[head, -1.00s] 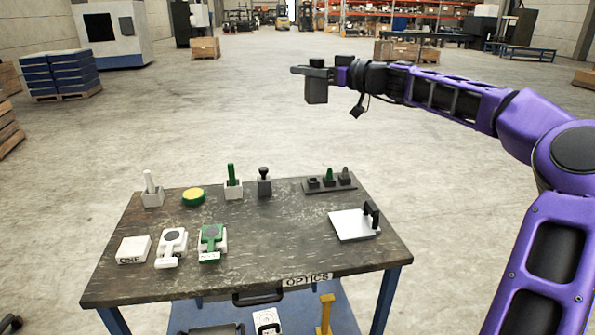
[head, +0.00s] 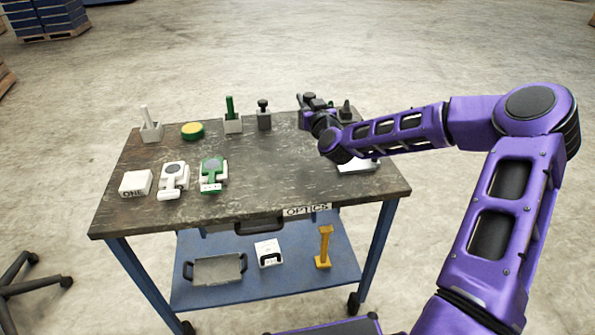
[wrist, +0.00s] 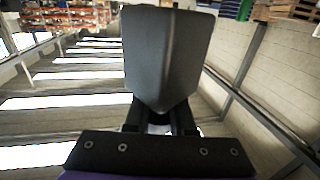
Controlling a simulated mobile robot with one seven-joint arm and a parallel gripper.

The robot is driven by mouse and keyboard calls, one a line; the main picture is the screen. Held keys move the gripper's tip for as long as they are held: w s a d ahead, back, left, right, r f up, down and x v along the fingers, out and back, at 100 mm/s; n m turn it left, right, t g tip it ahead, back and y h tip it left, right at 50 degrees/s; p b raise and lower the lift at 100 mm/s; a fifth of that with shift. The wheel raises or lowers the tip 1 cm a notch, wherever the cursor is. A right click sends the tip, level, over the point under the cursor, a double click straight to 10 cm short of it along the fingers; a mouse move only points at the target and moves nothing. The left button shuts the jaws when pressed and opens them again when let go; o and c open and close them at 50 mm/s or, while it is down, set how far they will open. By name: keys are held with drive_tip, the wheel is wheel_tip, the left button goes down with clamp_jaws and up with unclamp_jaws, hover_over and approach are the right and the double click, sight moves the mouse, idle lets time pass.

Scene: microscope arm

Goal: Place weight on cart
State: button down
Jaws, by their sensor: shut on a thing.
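The cart (head: 270,192) is a dark, worn-topped table labelled OPTICS, with a blue lower shelf and casters. My gripper (head: 306,101) is over the cart's back right part, seen from behind the arm. In the wrist view, the gripper (wrist: 160,118) is shut on a dark grey block, the weight (wrist: 166,55), which stands out past the fingers and fills the upper middle. In the head view the weight is hard to tell from the dark gripper. I cannot tell whether it touches the cart top.
A white post holder (head: 151,131), yellow disc (head: 192,131), green post holder (head: 232,120) and black knobbed block (head: 264,117) line the back. White and green devices (head: 212,173) stand front left beside a white block (head: 135,184). My arm partly covers a silver plate (head: 358,168). The front middle is clear.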

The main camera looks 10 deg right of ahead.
drive_tip(key=s+a+f+m+h, duration=0.1)
drive_tip(key=s+a+f+h, duration=0.15)
drive_tip(key=s, duration=0.65)
drive_tip(key=b, duration=0.2)
hover_over(299, 177)
drive_tip(key=shift+y, duration=0.45)
drive_tip(key=shift+f, duration=4.6)
drive_tip(key=shift+f, duration=0.2)
drive_tip(key=c, duration=0.8)
unclamp_jaws()
drive_tip(key=shift+o, duration=0.2)
